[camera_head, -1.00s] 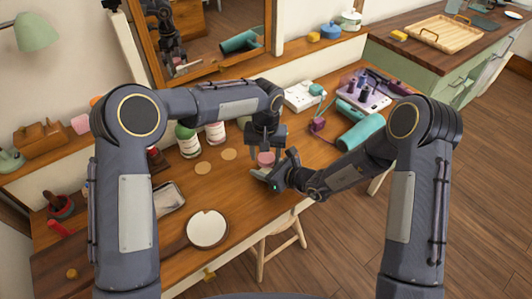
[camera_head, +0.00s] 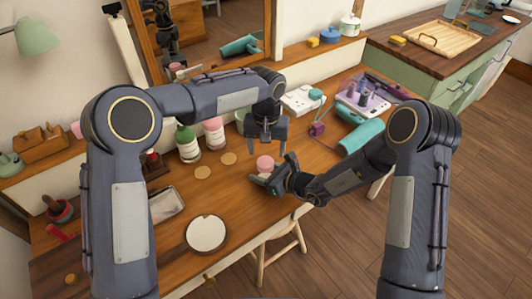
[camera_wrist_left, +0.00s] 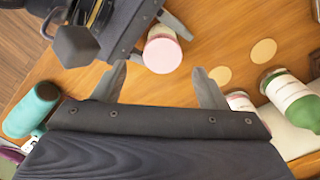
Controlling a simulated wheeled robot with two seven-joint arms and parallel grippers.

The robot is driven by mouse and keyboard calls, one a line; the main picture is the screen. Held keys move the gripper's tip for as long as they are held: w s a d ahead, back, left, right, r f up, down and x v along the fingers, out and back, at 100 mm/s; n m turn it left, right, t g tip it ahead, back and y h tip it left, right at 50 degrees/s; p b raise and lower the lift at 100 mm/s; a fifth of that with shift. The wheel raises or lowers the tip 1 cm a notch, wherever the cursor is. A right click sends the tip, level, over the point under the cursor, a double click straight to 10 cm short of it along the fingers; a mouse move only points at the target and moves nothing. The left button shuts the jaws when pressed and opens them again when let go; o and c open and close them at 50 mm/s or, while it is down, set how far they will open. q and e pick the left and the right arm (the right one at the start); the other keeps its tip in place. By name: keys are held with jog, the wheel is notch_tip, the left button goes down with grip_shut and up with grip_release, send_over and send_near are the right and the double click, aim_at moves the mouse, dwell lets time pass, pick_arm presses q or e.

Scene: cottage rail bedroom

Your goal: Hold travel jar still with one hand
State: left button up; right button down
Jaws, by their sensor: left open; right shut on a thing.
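The travel jar, a small pale jar with a pink lid (camera_head: 265,162), stands on the wooden desk (camera_head: 240,195) near its front edge. My right gripper (camera_head: 265,177) comes in low from the right and is shut on the jar's body. The jar also shows in the left wrist view (camera_wrist_left: 162,51), between the right gripper's fingers. My left gripper (camera_head: 267,148) is open and empty above and just behind the jar, pointing down. Its two fingers (camera_wrist_left: 157,75) show apart in the left wrist view, not touching the jar. The jar's lower part is partly hidden by my right gripper.
A green bottle (camera_head: 188,143) and a pink-capped bottle (camera_head: 214,134) stand behind left, near two round coasters (camera_head: 203,172). A white round dish (camera_head: 206,233) and a tray (camera_head: 166,204) lie left. A teal roll (camera_head: 361,137) lies right. Desk left of the jar is clear.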

aim_at(265, 162)
pick_arm(q)
jog(key=shift+a, duration=0.1)
jog(key=shift+c, duration=0.4)
jog(key=n, duration=0.2)
jog(key=r+n, duration=0.1)
jog(key=n, duration=0.3)
jog(key=shift+r, duration=0.3)
jog(key=n, duration=0.2)
jog(key=r+n, duration=0.1)
jog(key=n, duration=0.4)
jog(key=shift+r, duration=0.4)
jog(key=shift+f, duration=4.05)
